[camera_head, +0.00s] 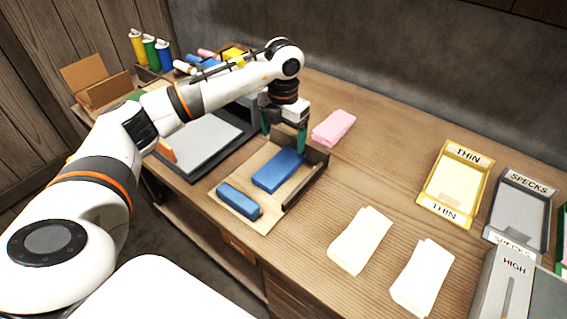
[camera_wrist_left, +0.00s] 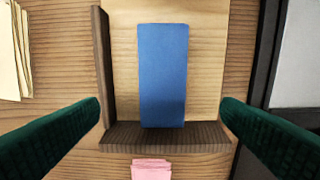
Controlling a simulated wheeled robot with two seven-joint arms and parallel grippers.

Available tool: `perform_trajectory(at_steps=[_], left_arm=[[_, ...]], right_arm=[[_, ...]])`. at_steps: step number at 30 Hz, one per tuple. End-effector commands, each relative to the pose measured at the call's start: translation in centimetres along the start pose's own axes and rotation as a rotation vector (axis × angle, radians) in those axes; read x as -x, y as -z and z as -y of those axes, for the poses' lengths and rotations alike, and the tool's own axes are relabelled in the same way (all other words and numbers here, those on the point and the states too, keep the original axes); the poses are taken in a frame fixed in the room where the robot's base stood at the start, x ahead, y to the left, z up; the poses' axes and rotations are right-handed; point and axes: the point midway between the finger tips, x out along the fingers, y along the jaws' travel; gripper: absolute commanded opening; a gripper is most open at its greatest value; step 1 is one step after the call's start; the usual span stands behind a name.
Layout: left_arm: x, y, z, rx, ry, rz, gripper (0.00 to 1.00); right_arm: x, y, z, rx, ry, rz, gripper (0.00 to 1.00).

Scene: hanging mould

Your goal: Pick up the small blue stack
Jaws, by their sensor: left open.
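Two blue stacks lie on a light wooden board with a dark corner fence. The smaller-looking blue stack (camera_head: 239,201) is at the board's near left edge. The larger-looking blue stack (camera_head: 278,170) lies near the fence. In the left wrist view one blue stack (camera_wrist_left: 162,75) lies between my fingers' lines, close to the fence corner; it appears to be the one near the fence. My left gripper (camera_head: 284,142) is open and empty, pointing down above the far end of that stack. Its green fingers (camera_wrist_left: 160,115) are spread wider than the stack. My right gripper is not in view.
The dark fence (camera_head: 307,178) stands along the board's far and right sides. A pink stack (camera_head: 333,128) lies beyond it. Cream stacks (camera_head: 360,240) and white stacks (camera_head: 422,277) lie to the right, with labelled trays (camera_head: 455,184) farther right. A dark-framed grey panel (camera_head: 205,143) lies left.

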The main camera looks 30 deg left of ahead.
Motion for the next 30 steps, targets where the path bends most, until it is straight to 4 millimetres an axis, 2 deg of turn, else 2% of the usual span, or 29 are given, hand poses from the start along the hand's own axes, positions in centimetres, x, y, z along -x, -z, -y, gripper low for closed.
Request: perform_trajectory(at_steps=[3,7,13,21,30], left_arm=[[-2.2,-0.1,0.0,-0.001,-0.001,0.004,0.87],[-3.7,0.0,0.0,0.000,-0.001,0.002,0.87],[-5.2,0.0,0.1,0.000,-0.001,0.002,0.87],[-8.9,0.1,0.4,0.000,-0.002,0.001,0.87],[-9.4,0.2,0.4,-0.001,-0.002,-0.001,0.87]], right_arm=[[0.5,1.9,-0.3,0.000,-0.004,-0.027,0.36],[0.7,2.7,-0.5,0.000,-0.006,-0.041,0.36],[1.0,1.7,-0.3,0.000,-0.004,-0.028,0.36],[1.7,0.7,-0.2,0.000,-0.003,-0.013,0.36],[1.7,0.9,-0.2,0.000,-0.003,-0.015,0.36]])
